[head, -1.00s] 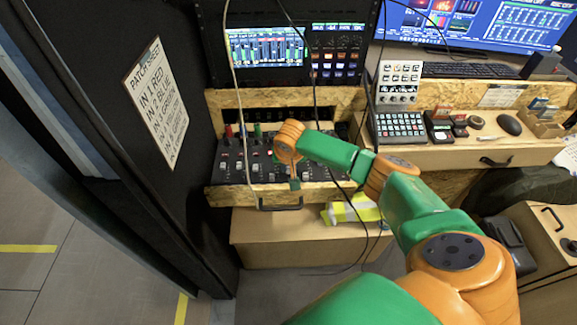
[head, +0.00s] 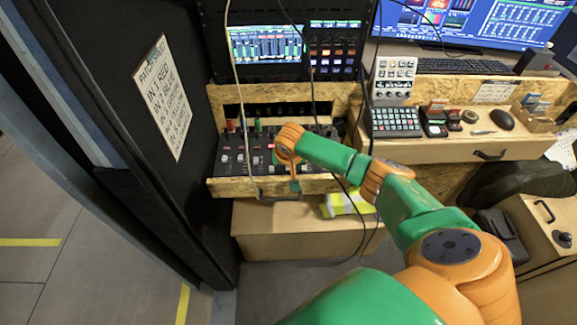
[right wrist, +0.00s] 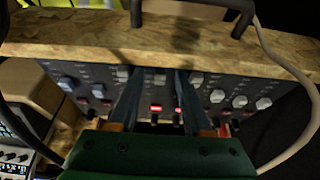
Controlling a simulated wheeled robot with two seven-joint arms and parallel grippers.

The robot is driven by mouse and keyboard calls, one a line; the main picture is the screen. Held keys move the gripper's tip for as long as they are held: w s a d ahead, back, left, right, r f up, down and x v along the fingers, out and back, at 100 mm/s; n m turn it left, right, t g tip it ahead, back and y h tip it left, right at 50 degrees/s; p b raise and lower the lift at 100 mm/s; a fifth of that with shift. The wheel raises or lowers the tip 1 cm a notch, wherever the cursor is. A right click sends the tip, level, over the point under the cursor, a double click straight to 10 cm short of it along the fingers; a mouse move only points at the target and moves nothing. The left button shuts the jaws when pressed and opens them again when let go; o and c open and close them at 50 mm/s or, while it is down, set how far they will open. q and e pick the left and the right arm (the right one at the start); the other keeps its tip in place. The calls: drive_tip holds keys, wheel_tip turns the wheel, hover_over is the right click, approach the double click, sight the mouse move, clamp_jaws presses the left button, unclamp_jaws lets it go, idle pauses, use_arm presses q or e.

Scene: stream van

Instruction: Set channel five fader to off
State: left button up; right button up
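The fader panel (head: 235,168) is a dark mixer set in a chipboard drawer under the left screen. My right gripper (head: 294,186) is over its front part, pointing down, and hides some of the faders. In the right wrist view, the two fingers (right wrist: 160,80) stand apart over the panel (right wrist: 105,78). A pale fader cap (right wrist: 160,77) shows between them; contact cannot be told. Other caps stand on both sides, such as a grey one (right wrist: 217,95) to the right. Channel numbers are not readable. My left gripper is not in view.
The drawer's chipboard front (head: 230,187) has a black handle (head: 276,198). Black cables hang near my right arm. Coloured plugs (head: 257,126) stand at the panel's back. A dark wall stands left.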

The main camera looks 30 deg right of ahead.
drive_tip(key=shift+r, duration=0.3)
drive_tip(key=v, duration=0.6)
drive_tip(key=shift+s+a+r+p, duration=0.1)
drive_tip(key=shift+s+r+p, duration=0.1)
drive_tip(key=shift+r+p, duration=0.15)
drive_tip(key=shift+f, duration=0.1)
